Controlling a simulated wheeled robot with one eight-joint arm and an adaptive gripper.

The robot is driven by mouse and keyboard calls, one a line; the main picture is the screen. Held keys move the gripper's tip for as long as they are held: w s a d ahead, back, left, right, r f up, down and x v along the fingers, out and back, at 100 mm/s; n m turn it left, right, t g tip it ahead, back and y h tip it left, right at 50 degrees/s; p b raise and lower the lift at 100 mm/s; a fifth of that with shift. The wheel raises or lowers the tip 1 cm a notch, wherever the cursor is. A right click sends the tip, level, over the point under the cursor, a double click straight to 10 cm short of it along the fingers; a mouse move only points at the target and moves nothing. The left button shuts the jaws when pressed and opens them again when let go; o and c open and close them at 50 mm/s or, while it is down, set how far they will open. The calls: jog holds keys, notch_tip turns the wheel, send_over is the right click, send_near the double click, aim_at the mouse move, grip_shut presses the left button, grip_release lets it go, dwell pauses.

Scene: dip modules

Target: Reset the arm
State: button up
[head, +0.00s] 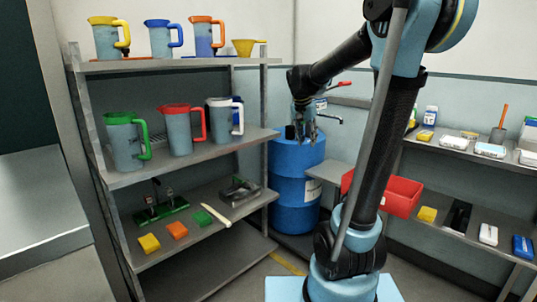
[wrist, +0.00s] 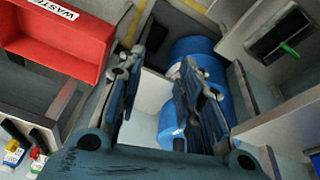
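My gripper (head: 303,136) hangs in front of the blue drum's top in the head view, with my arm folded above and to the right. In the wrist view my gripper (wrist: 160,60) has its two dark fingers apart, with nothing between them. The blue drum (head: 298,190) stands in the corner; it also shows behind the right finger in the wrist view (wrist: 192,50). The head view does not show clearly whether the gripper touches the drum.
A grey shelf unit (head: 200,165) with several jugs stands left. A red bin (head: 402,195), marked WASTE in the wrist view (wrist: 62,40), sits right, partly behind my arm. Right-hand shelves (head: 460,152) hold bottles and small items. A faucet (head: 330,117) is behind the drum.

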jog(key=s+d+f+n, duration=0.1)
jog(key=s+f+n, duration=0.1)
jog(key=s+f, duration=0.4)
jog(key=s+d+f+n+y, duration=0.1)
jog(key=s+f, duration=0.4)
jog(key=s, duration=0.9)
jog(key=s+d+f+n+y, duration=0.1)
jog(key=s+f+n, duration=0.2)
jog(key=s+f, duration=0.3)
jog(key=s, duration=0.4)
jog(key=shift+d+f, duration=0.3)
jog(key=shift+s, duration=0.1)
